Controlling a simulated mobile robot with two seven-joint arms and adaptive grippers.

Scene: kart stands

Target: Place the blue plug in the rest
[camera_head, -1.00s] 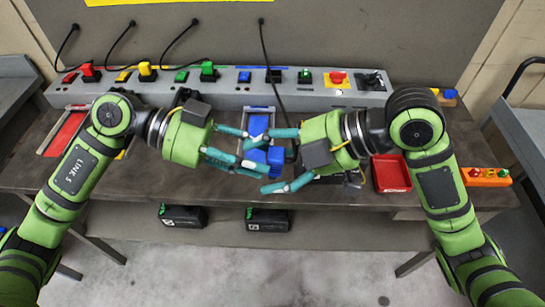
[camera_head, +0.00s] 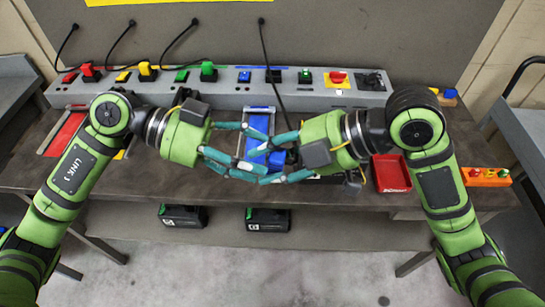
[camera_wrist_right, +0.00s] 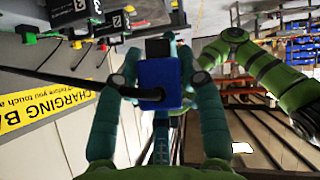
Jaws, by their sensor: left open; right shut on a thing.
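The blue plug (camera_head: 277,159) is in the middle of the head view, over the front of the bench. My right gripper (camera_head: 263,166) is shut on it. In the right wrist view the blue plug (camera_wrist_right: 160,82) sits between the two teal fingers, with a dark end and a black cable piece by it. My left gripper (camera_head: 256,155) is open, its fingers overlapping the right ones in the head view; whether they touch the plug is unclear. A blue rest with a pale frame (camera_head: 258,122) lies on the bench behind the plug, partly hidden by fingers and cable.
A grey socket strip (camera_head: 220,100) with red, yellow, green and blue parts runs along the back. A black cable (camera_head: 268,60) hangs to the middle. A red rest (camera_head: 65,133) lies left.

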